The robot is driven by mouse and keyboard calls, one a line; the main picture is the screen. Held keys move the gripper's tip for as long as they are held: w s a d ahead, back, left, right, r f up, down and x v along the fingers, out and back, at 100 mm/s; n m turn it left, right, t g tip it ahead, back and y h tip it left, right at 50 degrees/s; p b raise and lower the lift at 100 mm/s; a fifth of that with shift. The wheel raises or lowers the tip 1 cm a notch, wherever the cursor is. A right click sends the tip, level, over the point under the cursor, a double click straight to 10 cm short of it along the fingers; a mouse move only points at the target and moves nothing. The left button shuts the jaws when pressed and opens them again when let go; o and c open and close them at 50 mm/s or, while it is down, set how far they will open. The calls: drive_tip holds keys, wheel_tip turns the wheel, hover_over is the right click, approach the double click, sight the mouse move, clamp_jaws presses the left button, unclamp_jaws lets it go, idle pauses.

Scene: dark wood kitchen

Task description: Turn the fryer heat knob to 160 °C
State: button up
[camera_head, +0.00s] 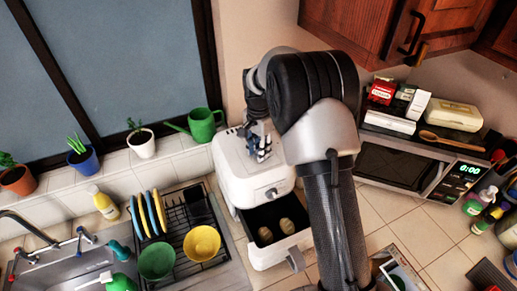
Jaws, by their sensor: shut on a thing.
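The white fryer (238,178) stands on the counter in the middle of the view, with its drawer (264,222) pulled out at the front. A round grey dial (271,192) shows on the fryer's front face. My gripper (262,154) points down at the fryer's top, its fingers closed on a small part there, seemingly the heat knob. My fingers hide that part, and no temperature marks can be read.
A microwave (396,163) with boxes on top stands to the right. A dish rack (193,231) with bowls and plates is to the left, beside the sink (75,268). A green watering can (203,124) stands behind the fryer, near the window. Open tiles (425,232) lie at the right.

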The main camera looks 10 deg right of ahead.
drive_tip(key=shift+m, duration=0.6)
drive_tip(key=o, duration=1)
drive_tip(key=shift+o, duration=0.2)
drive_tip(key=shift+r, duration=0.1)
wheel_tip(320, 180, up, 12)
